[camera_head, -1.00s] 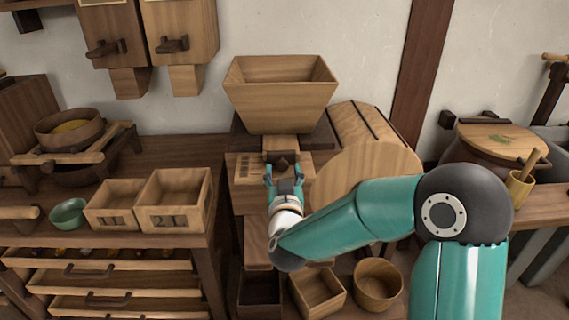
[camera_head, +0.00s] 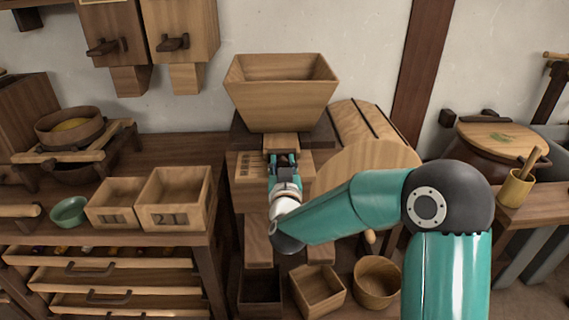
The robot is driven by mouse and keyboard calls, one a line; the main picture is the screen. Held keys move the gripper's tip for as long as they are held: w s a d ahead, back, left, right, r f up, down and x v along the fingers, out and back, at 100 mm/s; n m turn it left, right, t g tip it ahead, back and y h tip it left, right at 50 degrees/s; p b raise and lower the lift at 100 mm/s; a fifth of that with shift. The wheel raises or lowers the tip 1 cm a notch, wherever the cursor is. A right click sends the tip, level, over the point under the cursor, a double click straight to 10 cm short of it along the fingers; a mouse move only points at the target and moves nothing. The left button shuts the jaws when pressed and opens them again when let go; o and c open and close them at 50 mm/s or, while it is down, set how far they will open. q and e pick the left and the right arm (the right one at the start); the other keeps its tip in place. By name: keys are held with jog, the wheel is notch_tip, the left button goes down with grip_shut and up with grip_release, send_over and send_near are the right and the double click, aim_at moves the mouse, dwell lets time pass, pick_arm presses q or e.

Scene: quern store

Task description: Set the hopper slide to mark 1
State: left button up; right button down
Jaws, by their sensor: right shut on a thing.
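The wooden hopper (camera_head: 281,98) stands at the middle back, wide at the top and narrowing downward. Below it is a wooden housing (camera_head: 247,196) with a row of dark marks (camera_head: 248,164) on its front left; I cannot read which mark is which. The hopper slide (camera_head: 281,142) shows as a small wooden block under the hopper. My right gripper (camera_head: 284,160) is shut at the front of the slide, on its dark knob, which the fingers mostly hide. My left gripper is not in view.
A wooden drum (camera_head: 366,148) sits close to the right of the hopper. Open bins (camera_head: 317,291) stand on the floor below. Two numbered boxes (camera_head: 175,198) and a green bowl (camera_head: 69,212) are on the left bench. A lidded tub (camera_head: 493,150) is at the right.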

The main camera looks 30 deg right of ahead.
jog(key=shift+s+f, duration=0.1)
jog(key=shift+s, duration=0.05)
jog(key=shift+b+v, duration=0.5)
jog(key=shift+v, duration=0.6)
jog(key=shift+s, duration=0.2)
jog(key=shift+w, duration=0.35)
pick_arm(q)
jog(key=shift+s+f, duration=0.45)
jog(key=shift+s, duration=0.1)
pick_arm(e)
jog(key=c, duration=0.8)
grip_release()
jog(key=shift+s, duration=0.15)
jog(key=shift+c, duration=0.2)
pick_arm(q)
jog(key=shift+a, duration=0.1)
pick_arm(e)
jog(key=shift+a, duration=0.1)
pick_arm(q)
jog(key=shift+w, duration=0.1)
pick_arm(e)
jog(key=v, duration=1.2)
